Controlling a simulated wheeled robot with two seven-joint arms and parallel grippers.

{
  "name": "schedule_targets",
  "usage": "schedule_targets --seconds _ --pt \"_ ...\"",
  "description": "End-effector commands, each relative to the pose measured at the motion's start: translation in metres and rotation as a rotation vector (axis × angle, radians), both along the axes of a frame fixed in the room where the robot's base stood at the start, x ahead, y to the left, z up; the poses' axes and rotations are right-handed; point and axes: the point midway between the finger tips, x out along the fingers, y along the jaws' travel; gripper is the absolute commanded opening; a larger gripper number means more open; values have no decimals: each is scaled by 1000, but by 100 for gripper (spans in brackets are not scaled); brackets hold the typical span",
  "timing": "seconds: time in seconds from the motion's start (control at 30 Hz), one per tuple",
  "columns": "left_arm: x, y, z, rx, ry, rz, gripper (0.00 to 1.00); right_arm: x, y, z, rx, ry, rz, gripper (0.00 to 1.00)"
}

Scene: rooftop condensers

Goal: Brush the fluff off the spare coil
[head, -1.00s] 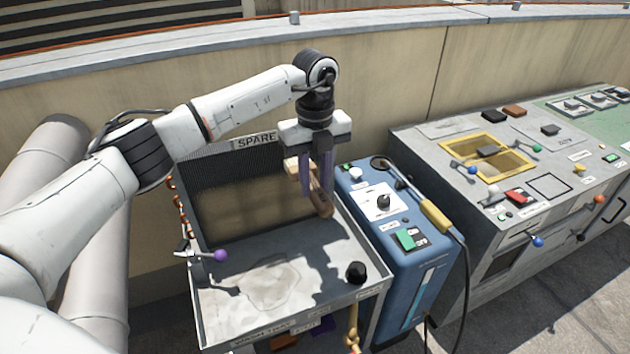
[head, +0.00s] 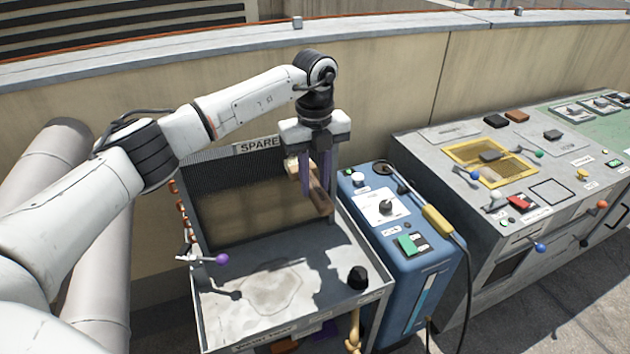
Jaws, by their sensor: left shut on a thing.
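The spare coil (head: 262,210) stands upright at the back of a grey metal wash tray, under a plate reading SPARE (head: 258,145). Its fins are dark along the top and left edge; a tan-brown layer, which looks like the fluff, covers most of the face. My left gripper (head: 318,190) points down in front of the coil's right side, shut on a wooden brush (head: 320,198). The brush is tilted, and its far end is close to the coil; whether it touches I cannot tell. My right gripper is out of view.
The wash tray (head: 330,297) has a purple-knobbed lever (head: 221,258) on its left and a black knob (head: 357,277) at front right. A blue machine (head: 395,240) with a yellow-handled wand (head: 438,218) stands close on the right. A grey control bench (head: 470,215) is farther right.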

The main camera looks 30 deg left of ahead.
Motion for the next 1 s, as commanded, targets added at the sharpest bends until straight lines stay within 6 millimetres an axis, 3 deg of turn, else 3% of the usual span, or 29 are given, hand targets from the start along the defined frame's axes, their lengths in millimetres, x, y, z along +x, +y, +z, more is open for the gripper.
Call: schedule_targets --seconds 0.17,0.33,1.0 --pt "0 1 15 0 -1 0 5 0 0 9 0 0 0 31" --pt "0 1 17 1 0 1 5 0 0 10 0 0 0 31" --pt "1 3 -25 1 -1 2 5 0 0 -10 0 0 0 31"
